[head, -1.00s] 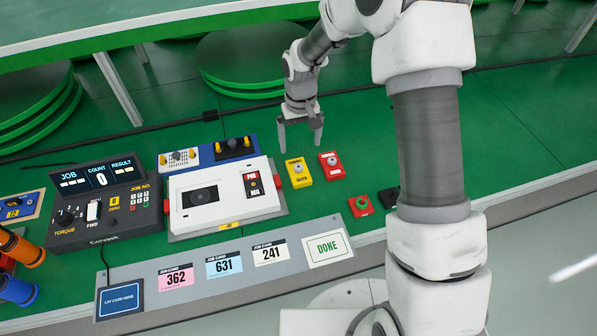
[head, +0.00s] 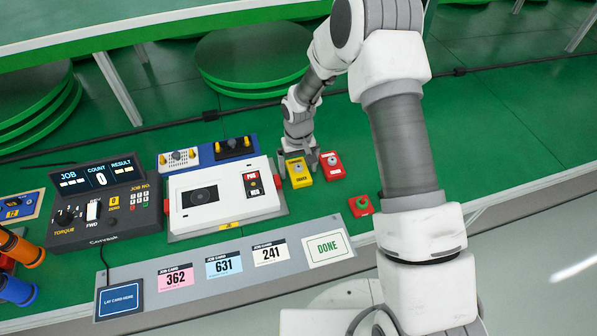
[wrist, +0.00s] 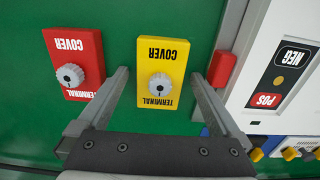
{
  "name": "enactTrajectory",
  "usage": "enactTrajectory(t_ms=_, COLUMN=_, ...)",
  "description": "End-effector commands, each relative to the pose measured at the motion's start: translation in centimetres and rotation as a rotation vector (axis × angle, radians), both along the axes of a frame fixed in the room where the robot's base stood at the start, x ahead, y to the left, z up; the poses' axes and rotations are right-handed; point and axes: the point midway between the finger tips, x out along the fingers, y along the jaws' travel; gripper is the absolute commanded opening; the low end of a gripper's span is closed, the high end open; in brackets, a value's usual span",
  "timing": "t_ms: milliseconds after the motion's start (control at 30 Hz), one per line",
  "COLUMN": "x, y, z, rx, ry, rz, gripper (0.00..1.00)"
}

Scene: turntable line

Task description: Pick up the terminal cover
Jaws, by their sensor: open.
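Two terminal covers lie on the green table, each a flat labelled block with a round light knob. The yellow terminal cover (head: 299,175) is beside the white unit, and it also shows in the wrist view (wrist: 163,60). The red terminal cover (head: 332,168) is to its right; in the wrist view it appears at the left (wrist: 72,52). My gripper (head: 300,157) is at the far end of the yellow cover. In the wrist view my open gripper (wrist: 163,82) has one finger on each side of the yellow cover, with nothing held. Their exact height over the table is unclear.
The white unit (head: 205,212) with POS and NEG marks (wrist: 277,78) stands close beside the yellow cover. A red block with a green knob (head: 361,206) lies nearer. A grey card strip (head: 215,283) runs along the front. Free green table lies to the right.

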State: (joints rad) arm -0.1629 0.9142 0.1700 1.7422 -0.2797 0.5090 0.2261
Motion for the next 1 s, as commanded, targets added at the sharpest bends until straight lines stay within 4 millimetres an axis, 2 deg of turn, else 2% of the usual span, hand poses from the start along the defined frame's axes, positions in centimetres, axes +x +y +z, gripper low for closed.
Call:
enactTrajectory(t_ms=67, x=0.0, y=0.0, z=0.0, rx=0.000, ry=0.000, rz=0.000, gripper=1.00)
enactTrajectory(t_ms=100, x=0.0, y=0.0, z=0.0, rx=0.000, ry=0.000, rz=0.000, gripper=0.96)
enactTrajectory(t_ms=567, x=0.0, y=0.0, z=0.1, rx=0.000, ry=0.000, rz=0.000, gripper=0.14)
enactTrajectory(t_ms=867, x=0.0, y=0.0, z=0.3, rx=0.000, ry=-0.001, rz=0.000, gripper=0.12)
enactTrajectory(t_ms=1000, x=0.1, y=0.0, z=1.2, rx=0.002, ry=-0.003, rz=0.000, gripper=0.12)
